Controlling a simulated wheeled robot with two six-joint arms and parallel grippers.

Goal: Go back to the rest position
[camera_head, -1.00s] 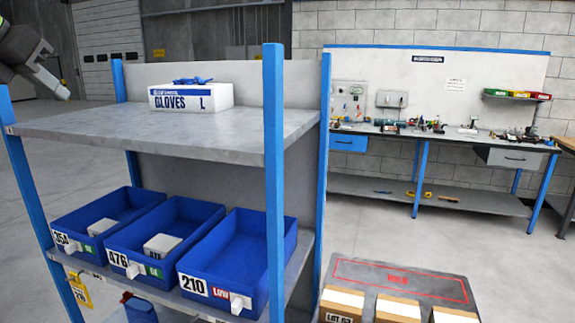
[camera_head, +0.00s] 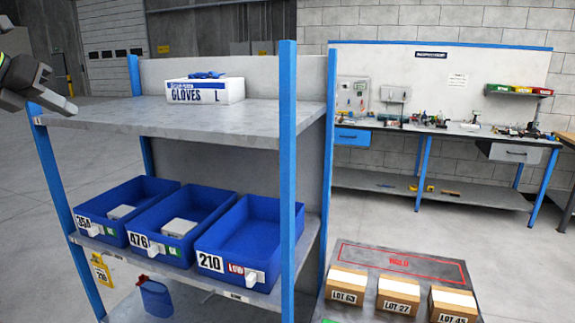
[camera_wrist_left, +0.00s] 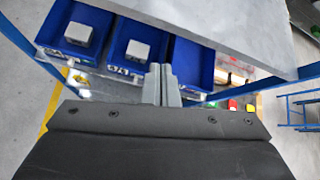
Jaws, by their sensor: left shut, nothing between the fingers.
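My left gripper (camera_head: 66,108) shows at the left edge of the head view, beside the left end of the shelf rack's top shelf (camera_head: 120,122). In the left wrist view its fingers (camera_wrist_left: 162,72) are together with nothing between them. Beyond them in that view are the rack's blue bins, the middle one (camera_wrist_left: 119,62) holding a small pale box. My right gripper is in neither view.
The blue-posted rack holds a gloves box (camera_head: 205,92) on top and blue bins (camera_head: 258,222) below. A workbench (camera_head: 450,130) stands behind. Open floor lies at left.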

